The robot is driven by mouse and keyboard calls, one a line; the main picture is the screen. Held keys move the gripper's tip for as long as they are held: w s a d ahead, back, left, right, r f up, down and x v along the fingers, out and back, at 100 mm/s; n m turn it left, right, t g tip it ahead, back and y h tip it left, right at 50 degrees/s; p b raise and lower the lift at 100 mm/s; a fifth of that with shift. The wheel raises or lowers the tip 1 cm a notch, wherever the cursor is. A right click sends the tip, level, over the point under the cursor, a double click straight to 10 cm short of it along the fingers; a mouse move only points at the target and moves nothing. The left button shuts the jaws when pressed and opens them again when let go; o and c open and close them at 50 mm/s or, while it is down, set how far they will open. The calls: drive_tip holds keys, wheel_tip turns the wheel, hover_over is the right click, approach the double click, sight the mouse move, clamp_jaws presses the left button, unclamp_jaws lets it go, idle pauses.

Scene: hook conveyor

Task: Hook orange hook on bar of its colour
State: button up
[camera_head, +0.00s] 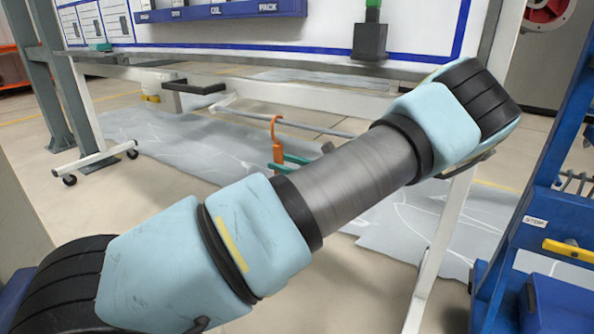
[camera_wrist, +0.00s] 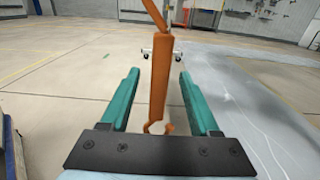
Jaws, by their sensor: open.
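The orange hook (camera_head: 277,142) is upright at the grey rod (camera_head: 320,130) under the table frame in the head view. Its curved top overlaps the rod; whether it bears on it I cannot tell. My gripper (camera_head: 286,162) has teal fingers on either side of the hook's lower part, partly hidden behind my arm. In the wrist view, the orange hook (camera_wrist: 158,95) stands between the two open fingers of my gripper (camera_wrist: 158,75), with gaps on both sides. Its small lower curl shows near the palm, and its top runs out of the picture. No orange bar is clearly visible.
A white table frame (camera_head: 112,72) on castors spans the back, with a dark block (camera_head: 370,40) on its top. A blue cart (camera_head: 545,225) with a yellow handle stands close on the right. Grey sheeting (camera_head: 165,140) covers part of the floor.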

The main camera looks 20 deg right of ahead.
drive_tip(key=shift+b+x, duration=0.5)
drive_tip(key=shift+x, duration=1.9)
clamp_jaws()
unclamp_jaws()
